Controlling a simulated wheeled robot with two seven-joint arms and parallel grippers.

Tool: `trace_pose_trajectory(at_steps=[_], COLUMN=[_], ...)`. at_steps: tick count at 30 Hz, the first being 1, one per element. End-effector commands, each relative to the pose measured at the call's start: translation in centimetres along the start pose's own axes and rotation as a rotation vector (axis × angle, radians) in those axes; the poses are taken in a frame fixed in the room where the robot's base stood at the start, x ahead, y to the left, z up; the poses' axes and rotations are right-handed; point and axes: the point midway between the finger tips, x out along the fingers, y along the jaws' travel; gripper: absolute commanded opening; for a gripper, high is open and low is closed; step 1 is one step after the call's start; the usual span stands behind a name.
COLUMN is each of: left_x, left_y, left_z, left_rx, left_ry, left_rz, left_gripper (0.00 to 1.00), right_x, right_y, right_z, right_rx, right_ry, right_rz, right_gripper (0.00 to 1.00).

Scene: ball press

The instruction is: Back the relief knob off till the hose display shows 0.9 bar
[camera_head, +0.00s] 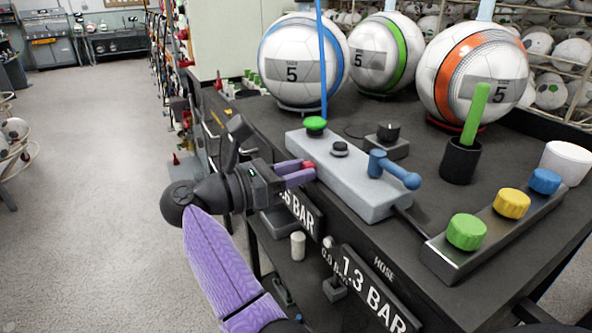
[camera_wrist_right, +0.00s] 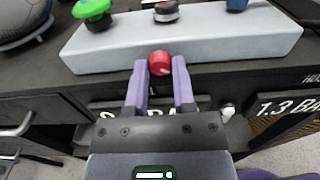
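The red relief knob (camera_head: 308,167) is on the front face of the grey valve block (camera_head: 350,180). In the right wrist view the knob (camera_wrist_right: 160,63) sits between the fingertips of my right gripper (camera_wrist_right: 160,68). The purple fingers of this gripper (camera_head: 306,172) appear to touch the knob on both sides, with no clear gap. The hose display (camera_head: 372,290) on the table's front edge reads 1.3 BAR; it shows only partly in the right wrist view (camera_wrist_right: 287,107). My left gripper is not in view.
The block carries a green knob (camera_head: 316,124), a small dark knob (camera_head: 340,148) and a blue lever (camera_head: 393,168). Another display (camera_head: 300,212), ending in 6 BAR, is partly hidden by my gripper. Three balls stand behind. A bar with green, yellow and blue caps (camera_head: 493,235) lies right.

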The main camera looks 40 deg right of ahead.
Motion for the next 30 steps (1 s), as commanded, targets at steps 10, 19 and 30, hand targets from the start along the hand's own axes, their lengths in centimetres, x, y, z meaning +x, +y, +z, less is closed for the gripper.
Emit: trace_pose_trajectory(at_steps=[10, 19, 30], left_x=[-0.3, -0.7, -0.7], left_y=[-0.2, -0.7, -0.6], left_z=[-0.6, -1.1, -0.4], left_rx=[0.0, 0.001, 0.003], left_ry=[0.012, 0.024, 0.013], left_rz=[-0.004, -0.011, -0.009], left_gripper=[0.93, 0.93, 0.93], right_x=[-0.1, 0.0, 0.0], right_y=[0.0, 0.0, 0.0], right_z=[0.1, 0.0, 0.0], right_rx=[-0.07, -0.25, -0.249], right_ry=[0.004, 0.0, 0.0], right_rz=[0.001, 0.0, 0.0], right_gripper=[0.0, 0.0, 0.67])
